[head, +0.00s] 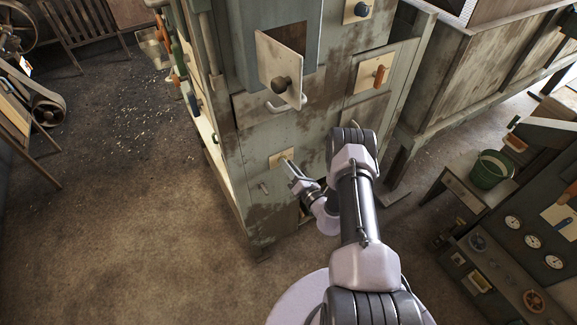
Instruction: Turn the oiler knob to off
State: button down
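My gripper (291,171) is at the lower front of the tall grey-green cabinet (245,140). Its fingertips are close to a small pale plate (277,160) on that face. They cover part of the plate, so any knob there is hidden, and I cannot tell whether they touch it. The finger gap is too small to read. I cannot tell which control is the oiler knob. Other controls are a dark round knob (362,10) on a pale plate at the top and an orange handle (381,75) on a plate at the right.
A pale door panel (271,62) with a dark knob (281,84) stands out from the cabinet above my gripper. A small lever (264,188) is below left. A green bucket (490,169) and a gauge panel (530,250) are at the right. The floor at left is open.

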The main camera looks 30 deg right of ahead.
jog(key=shift+n, duration=0.3)
jog(key=shift+a+n+g+h+b, duration=0.15)
jog(key=shift+n+b, duration=0.6)
jog(key=shift+n, duration=3.45)
jog(key=shift+a+n+g+h+b, duration=0.15)
jog(key=shift+n+b, duration=0.55)
jog(key=shift+n, duration=3.5)
jog(key=c, duration=1.2)
grip_release()
jog(key=shift+o, duration=0.2)
jog(key=shift+s, duration=0.15)
